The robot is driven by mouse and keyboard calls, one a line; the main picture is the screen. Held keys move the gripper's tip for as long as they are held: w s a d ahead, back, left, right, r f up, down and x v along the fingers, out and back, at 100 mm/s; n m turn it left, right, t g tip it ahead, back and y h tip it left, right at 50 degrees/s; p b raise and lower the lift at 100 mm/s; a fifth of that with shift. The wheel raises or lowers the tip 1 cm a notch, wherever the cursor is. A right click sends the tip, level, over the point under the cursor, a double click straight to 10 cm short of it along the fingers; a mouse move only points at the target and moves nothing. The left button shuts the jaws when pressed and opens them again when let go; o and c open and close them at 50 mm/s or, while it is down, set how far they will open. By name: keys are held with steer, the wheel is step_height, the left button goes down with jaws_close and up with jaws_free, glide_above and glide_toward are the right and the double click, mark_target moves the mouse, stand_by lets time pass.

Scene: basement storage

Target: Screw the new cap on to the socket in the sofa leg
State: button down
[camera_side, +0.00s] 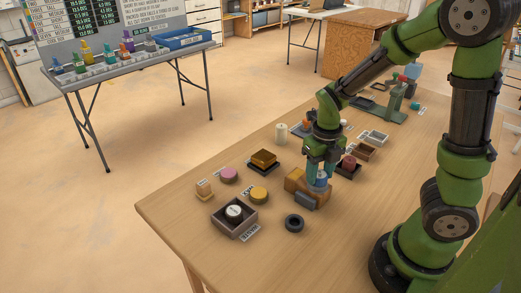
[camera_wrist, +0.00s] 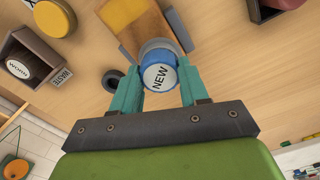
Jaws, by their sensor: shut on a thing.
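The new cap is blue with a white top marked NEW (camera_wrist: 158,77). My gripper (camera_wrist: 161,80) is shut on it, one teal finger on each side. In the side view the blue cap (camera_side: 321,183) is low between the fingers, at the right end of the brown wooden sofa leg (camera_side: 294,181). In the wrist view the leg (camera_wrist: 150,32) lies just beyond the cap, and a grey round rim (camera_wrist: 155,46), perhaps the socket, shows behind it. The cap hides most of this rim; I cannot tell whether the threads are engaged.
A waste tray (camera_side: 220,222) holds the worn cap (camera_side: 235,212). A black ring (camera_side: 294,224) lies in front of the leg. A yellow disc (camera_side: 258,195), a pink disc (camera_side: 229,174) and several small trays stand around.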

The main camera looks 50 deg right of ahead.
steer(key=shift+a+m, duration=0.1)
steer(key=shift+m, duration=3)
steer(key=shift+c, duration=2.4)
jaws_free()
